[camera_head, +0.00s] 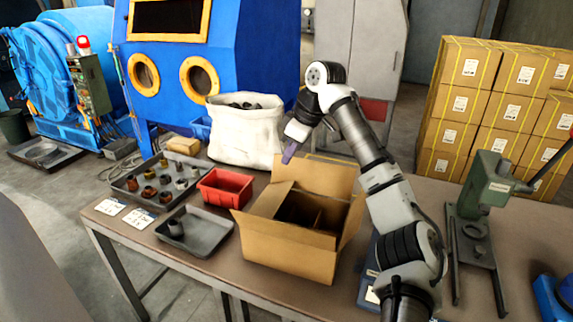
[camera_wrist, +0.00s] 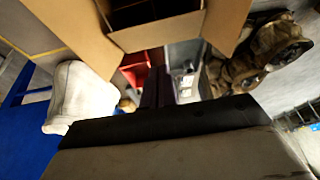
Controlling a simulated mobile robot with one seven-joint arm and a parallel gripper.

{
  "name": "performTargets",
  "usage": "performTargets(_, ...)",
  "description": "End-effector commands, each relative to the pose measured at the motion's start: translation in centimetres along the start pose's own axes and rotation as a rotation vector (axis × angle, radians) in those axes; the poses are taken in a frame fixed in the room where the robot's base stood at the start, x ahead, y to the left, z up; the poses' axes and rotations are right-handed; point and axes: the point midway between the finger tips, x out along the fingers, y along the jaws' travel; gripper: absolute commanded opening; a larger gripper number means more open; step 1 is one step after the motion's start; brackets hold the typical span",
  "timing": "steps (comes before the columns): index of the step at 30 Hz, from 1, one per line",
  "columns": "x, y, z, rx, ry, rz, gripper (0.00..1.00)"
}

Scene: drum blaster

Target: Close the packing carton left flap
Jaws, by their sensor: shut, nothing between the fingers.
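The brown packing carton (camera_head: 290,252) stands open on the table, with dividers visible inside. Its left flap (camera_head: 268,199) is raised at a slant along the left side, not lying flat over the opening. The taller back flap (camera_head: 330,176) stands up behind it. My gripper (camera_head: 287,157) is above and behind the left flap, apart from it in the head view, fingers pointing down. The fingers are together and empty. In the wrist view my gripper (camera_wrist: 158,90) is seen below the carton (camera_wrist: 155,38), whose flaps spread to both sides.
A red bin (camera_head: 225,187), a grey tray (camera_head: 195,232) and a parts tray (camera_head: 155,182) lie left of the carton. A white sack (camera_head: 243,142) stands behind. A green press (camera_head: 485,188) is at the right. Stacked boxes (camera_head: 490,100) stand beyond the table.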

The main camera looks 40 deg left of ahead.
Motion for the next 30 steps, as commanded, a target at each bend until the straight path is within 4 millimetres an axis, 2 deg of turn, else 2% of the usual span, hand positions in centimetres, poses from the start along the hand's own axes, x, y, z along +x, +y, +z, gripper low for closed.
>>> performTargets(12,8.5,0.0,-0.1,0.002,-0.001,0.000,0.00)
performTargets(18,10.3,0.0,2.1,0.003,0.000,0.002,0.00)
performTargets(30,11.2,0.0,2.8,0.002,0.001,0.002,0.00)
